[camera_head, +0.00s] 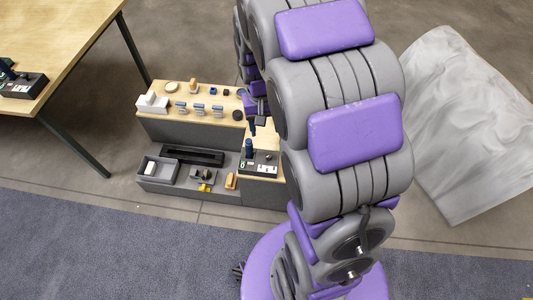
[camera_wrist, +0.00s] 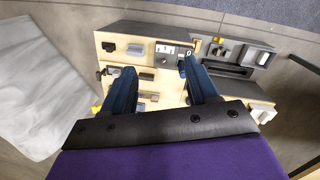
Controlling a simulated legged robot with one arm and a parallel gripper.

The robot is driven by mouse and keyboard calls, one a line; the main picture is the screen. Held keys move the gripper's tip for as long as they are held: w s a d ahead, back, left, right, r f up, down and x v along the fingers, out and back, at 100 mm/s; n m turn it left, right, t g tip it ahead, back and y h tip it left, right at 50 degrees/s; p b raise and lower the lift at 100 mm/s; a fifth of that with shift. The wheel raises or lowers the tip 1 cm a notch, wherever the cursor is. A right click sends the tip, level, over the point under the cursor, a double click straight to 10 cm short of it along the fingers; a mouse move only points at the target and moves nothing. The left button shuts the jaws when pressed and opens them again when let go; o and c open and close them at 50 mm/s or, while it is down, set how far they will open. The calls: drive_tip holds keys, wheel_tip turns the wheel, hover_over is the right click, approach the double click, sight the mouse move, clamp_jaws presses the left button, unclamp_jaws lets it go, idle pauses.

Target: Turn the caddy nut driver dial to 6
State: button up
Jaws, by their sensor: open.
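A small dark caddy (camera_head: 258,168) with light markings sits on the lower right part of the workbench unit. A dark blue upright handle (camera_head: 248,147) stands at its left end and looks like the nut driver. The dial's number is too small to read. My gripper (camera_head: 252,130) is just above the handle, pointing down, seemingly apart from it. In the wrist view my gripper (camera_wrist: 158,68) is open, with its blue fingers spread and nothing visible between the tips. The caddy (camera_wrist: 168,50) shows beyond the fingertips there, and the right finger may hide the nut driver.
The stepped unit's wooden top (camera_head: 213,93) holds several small parts. A grey bin (camera_head: 158,170) and a black tray (camera_head: 193,155) are on the lower step. A wooden table (camera_head: 65,40) stands at left; a grey crumpled-looking slab (camera_head: 465,120) lies at right.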

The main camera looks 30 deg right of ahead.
drive_tip(key=w+d+f, duration=0.4)
drive_tip(key=w, duration=0.1)
drive_tip(key=m+t+p, duration=0.1)
drive_tip(key=m+p, duration=0.1)
drive_tip(key=m, duration=0.1)
hover_over(269, 155)
wheel_tip(269, 155, down, 26)
wheel_tip(269, 155, down, 16)
drive_tip(key=b, duration=0.3)
drive_tip(key=shift+s+a+f+b, duration=0.1)
drive_tip(key=shift+a+f+b, duration=0.1)
drive_tip(key=shift+b, duration=0.1)
drive_tip(key=shift+a+f, duration=0.1)
drive_tip(key=shift+f, duration=0.35)
drive_tip(key=shift+d, duration=0.35)
drive_tip(key=shift+c, duration=0.2)
drive_tip(key=shift+a, duration=0.2)
drive_tip(key=c, duration=1)
